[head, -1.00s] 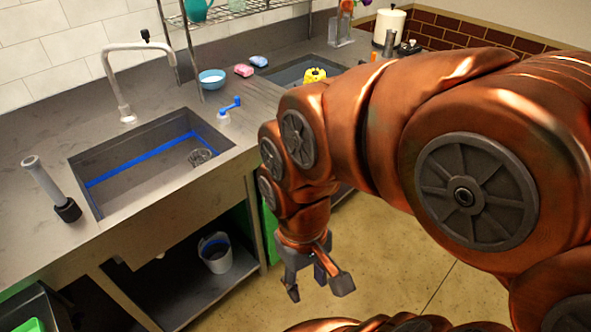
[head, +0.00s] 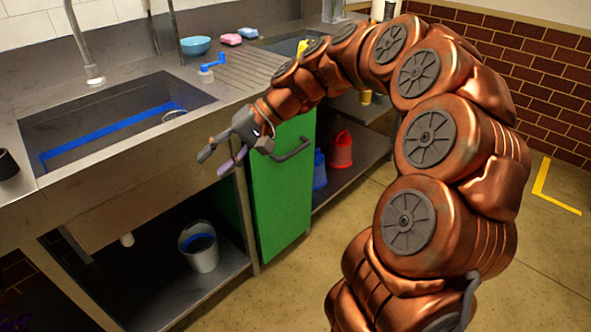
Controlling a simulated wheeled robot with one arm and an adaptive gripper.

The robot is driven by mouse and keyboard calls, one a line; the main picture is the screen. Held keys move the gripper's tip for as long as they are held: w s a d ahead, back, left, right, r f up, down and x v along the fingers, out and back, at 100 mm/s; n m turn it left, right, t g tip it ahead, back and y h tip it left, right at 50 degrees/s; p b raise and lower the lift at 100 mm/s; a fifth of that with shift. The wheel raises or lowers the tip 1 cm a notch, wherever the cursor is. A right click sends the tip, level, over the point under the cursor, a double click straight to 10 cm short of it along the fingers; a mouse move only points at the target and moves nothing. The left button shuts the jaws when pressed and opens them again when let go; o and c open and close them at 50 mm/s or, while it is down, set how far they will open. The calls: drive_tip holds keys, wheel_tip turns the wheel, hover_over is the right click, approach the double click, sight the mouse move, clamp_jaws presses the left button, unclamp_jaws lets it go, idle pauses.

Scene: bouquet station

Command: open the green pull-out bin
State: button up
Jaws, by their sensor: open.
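The green pull-out bin (head: 283,205) is under the counter, between the sink's lower shelf and an open shelf to its right. Its tall flat green front faces me. A dark bar handle (head: 296,150) stands out near the top of that front. My gripper (head: 214,164) is open and empty, in front of the counter's edge. It points left, with its fingertips left of the bin and apart from the handle. My wrist covers the bin's upper left corner, so I cannot tell how far the bin stands out.
A sink (head: 120,110) is in the counter at left. A grey bucket (head: 199,247) stands on the shelf below it. A red container (head: 341,149) and a blue one (head: 320,170) are right of the bin. The floor before the bin is clear.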

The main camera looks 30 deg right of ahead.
drive_tip(key=w+d+f+m+t+y+b, duration=0.1)
drive_tip(key=w+d+f+m+t+b, duration=0.1)
drive_tip(key=w+d+f+b, duration=0.3)
drive_tip(key=m+t+h+b, duration=0.2)
drive_tip(key=m+t+b, duration=0.5)
drive_tip(key=b, duration=0.4)
approach(298, 152)
drive_tip(key=w+a+f+t, duration=0.1)
drive_tip(key=w+a+f, duration=0.1)
drive_tip(key=shift+n, duration=0.4)
drive_tip(key=shift+r+b+x, duration=0.15)
drive_tip(key=shift+b+x, duration=0.55)
drive_tip(key=shift+x, duration=1.2)
drive_tip(key=shift+r+b+x, duration=0.2)
drive_tip(key=shift+b+x, duration=0.5)
drive_tip(key=shift+x, duration=1.2)
clamp_jaws()
